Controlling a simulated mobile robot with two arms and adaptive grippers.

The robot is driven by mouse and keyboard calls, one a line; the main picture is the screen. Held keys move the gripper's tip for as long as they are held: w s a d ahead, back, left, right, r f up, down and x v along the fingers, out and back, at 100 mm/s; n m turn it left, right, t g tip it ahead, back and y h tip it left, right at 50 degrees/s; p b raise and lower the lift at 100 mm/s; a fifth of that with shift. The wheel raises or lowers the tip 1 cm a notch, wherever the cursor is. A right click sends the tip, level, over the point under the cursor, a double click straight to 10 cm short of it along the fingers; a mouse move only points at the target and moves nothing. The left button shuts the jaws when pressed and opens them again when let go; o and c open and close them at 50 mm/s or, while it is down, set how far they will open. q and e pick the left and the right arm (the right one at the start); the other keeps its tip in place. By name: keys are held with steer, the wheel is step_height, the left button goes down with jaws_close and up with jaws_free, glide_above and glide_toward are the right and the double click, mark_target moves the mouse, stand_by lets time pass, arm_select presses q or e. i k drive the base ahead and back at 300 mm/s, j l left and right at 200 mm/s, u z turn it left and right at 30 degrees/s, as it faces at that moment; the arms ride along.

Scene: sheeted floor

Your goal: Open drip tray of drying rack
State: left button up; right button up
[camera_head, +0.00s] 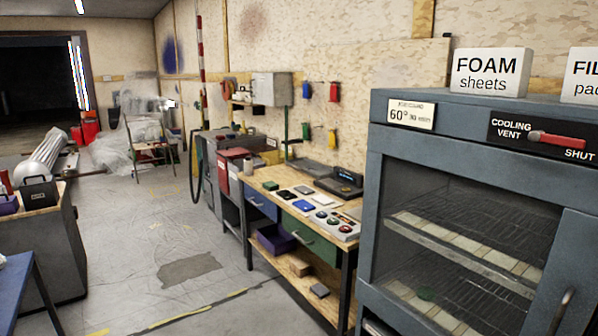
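The drying rack is a blue-grey cabinet (376,200) standing close on the right side of the head view. Wire shelves (470,245) with pale strips along their fronts show inside it. A metal handle (562,312) stands on the panel at the far right. The lower part of the cabinet is cut off by the bottom edge, with only a dark gap (375,326) at its lower left. I cannot make out the drip tray. Neither of my grippers is in view.
A workbench (262,187) with drawers stands left of the cabinet, with small devices on top. A grey unit (62,250) and a blue table (22,285) stand at the left. The sheeted floor (140,245) between them is open. A FOAM sheets sign (490,73) tops the cabinet.

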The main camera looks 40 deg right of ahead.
mark_target(319, 171)
steer(key=i+l+z, duration=0.3)
steer(key=i, duration=0.9)
steer(key=i+j+z, duration=0.15)
steer(key=i+z, duration=0.15)
steer(key=i, duration=0.85)
